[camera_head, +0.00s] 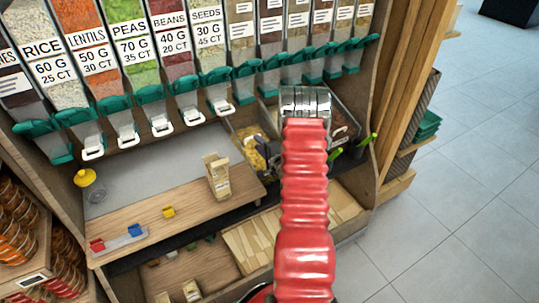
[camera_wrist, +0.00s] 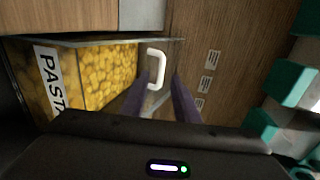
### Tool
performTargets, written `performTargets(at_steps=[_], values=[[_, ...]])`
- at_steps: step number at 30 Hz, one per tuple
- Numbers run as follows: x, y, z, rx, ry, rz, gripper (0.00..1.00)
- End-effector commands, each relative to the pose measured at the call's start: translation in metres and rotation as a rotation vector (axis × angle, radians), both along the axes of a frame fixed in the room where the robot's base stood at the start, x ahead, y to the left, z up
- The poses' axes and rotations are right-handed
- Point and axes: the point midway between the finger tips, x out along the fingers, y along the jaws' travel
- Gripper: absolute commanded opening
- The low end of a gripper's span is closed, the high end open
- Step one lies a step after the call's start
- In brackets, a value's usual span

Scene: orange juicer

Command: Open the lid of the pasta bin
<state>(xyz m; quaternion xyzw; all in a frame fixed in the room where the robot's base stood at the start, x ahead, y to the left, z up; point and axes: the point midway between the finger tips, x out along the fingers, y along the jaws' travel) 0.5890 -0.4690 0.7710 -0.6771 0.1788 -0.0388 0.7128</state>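The pasta bin (camera_wrist: 100,82) is on the left in the wrist view, a clear-walled box of yellow pasta with a white PASTA label seen sideways. A white looped handle (camera_wrist: 157,68) shows by its right edge; I cannot tell the lid's exact position. My gripper (camera_wrist: 161,78) is open, its two dark purple fingers apart, with the handle between or just beyond the tips. I cannot tell whether they touch it. In the head view the bin (camera_head: 255,152) is partly hidden by my red arm, and my fingers are out of sight behind the wrist (camera_head: 305,102).
Dispensers with teal spouts (camera_head: 150,94) hang above the counter; teal parts (camera_wrist: 292,82) also show at the right in the wrist view. A paper bag (camera_head: 217,176) stands on the wooden counter (camera_head: 150,228) left of my arm. A dark-framed bin (camera_head: 343,122) is to the right.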

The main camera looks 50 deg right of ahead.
Motion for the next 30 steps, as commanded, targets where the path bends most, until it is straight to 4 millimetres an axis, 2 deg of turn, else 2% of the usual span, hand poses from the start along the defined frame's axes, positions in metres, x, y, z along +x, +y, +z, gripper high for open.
performTargets(at_steps=[15,21,30], values=[[-0.079,0.024,0.016,0.001,0.001,-0.002,0.28],[-0.091,0.029,0.018,0.000,0.002,-0.001,0.28],[-0.092,0.029,0.018,0.001,0.002,0.000,0.28]])
